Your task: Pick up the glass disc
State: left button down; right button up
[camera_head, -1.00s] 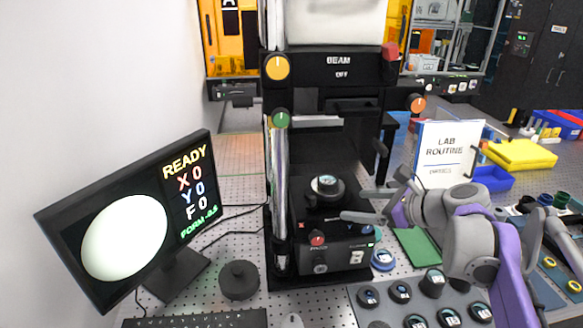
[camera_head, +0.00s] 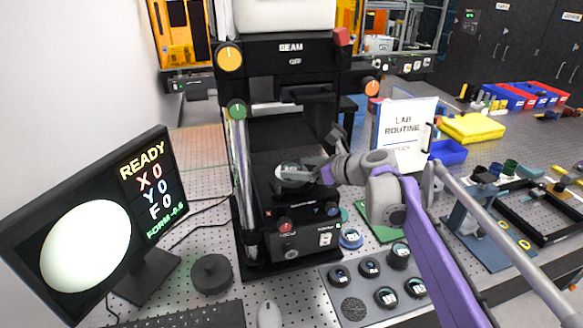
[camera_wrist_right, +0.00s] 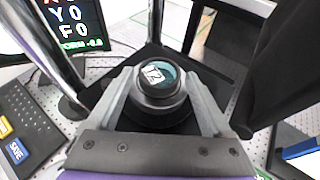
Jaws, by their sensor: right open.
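The glass disc (camera_wrist_right: 160,76), with a teal top and a white label, sits in a dark round holder on the black instrument's stage. In the head view the disc (camera_head: 290,169) is partly covered by my right gripper (camera_head: 293,178). My right gripper also shows in the right wrist view (camera_wrist_right: 159,90). It is open, with one finger on each side of the disc and its holder. I cannot tell whether the fingers touch it. My left gripper is not in view.
The black instrument's column and rod (camera_head: 240,180) stand left of the stage. A monitor (camera_head: 95,225) stands further left. A grey tray (camera_head: 325,285) with several round pieces lies in front at the right. A white lab routine board (camera_head: 405,135) stands behind my right arm.

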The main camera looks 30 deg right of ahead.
jog(key=shift+w+a+f, duration=0.15)
jog(key=shift+w+f, duration=0.05)
jog(key=shift+w, duration=0.25)
jog(key=shift+s, duration=0.15)
jog(key=c, duration=1.3)
jog(key=shift+r, duration=0.2)
